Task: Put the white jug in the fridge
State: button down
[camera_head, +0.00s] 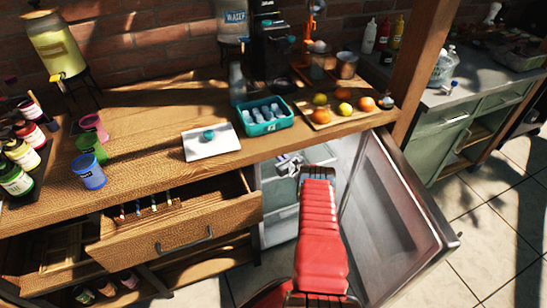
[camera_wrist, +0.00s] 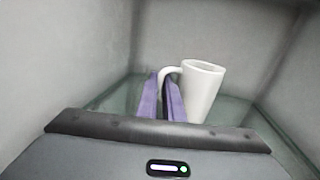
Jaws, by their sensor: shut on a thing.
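The white jug (camera_wrist: 204,88) stands about upright in the wrist view, its handle toward the left. My gripper (camera_wrist: 163,98), with purple fingers, is shut on the jug's handle. The jug is inside the open fridge, above or on a greenish glass shelf (camera_wrist: 118,98); I cannot tell whether its base touches, as the lower part is partly hidden by my gripper. In the head view the fridge (camera_head: 279,222) stands open under the counter, its door (camera_head: 385,215) swung out to the right. My red arm reaches into it, and my gripper (camera_head: 290,163) shows small near the top.
Pale fridge walls (camera_wrist: 65,60) rise close on both sides. The wooden counter (camera_head: 150,130) above holds a teal basket (camera_head: 265,127), a fruit tray (camera_head: 322,123) and a white board (camera_head: 210,146). An open drawer (camera_head: 175,235) juts out left of the fridge.

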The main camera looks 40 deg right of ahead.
jog(key=shift+f, duration=0.1)
jog(key=shift+f, duration=1.7)
jog(key=shift+f, duration=0.1)
jog(key=c, duration=1.9)
grip_release()
jog(key=s+a, duration=0.1)
jog(key=s, duration=1.1)
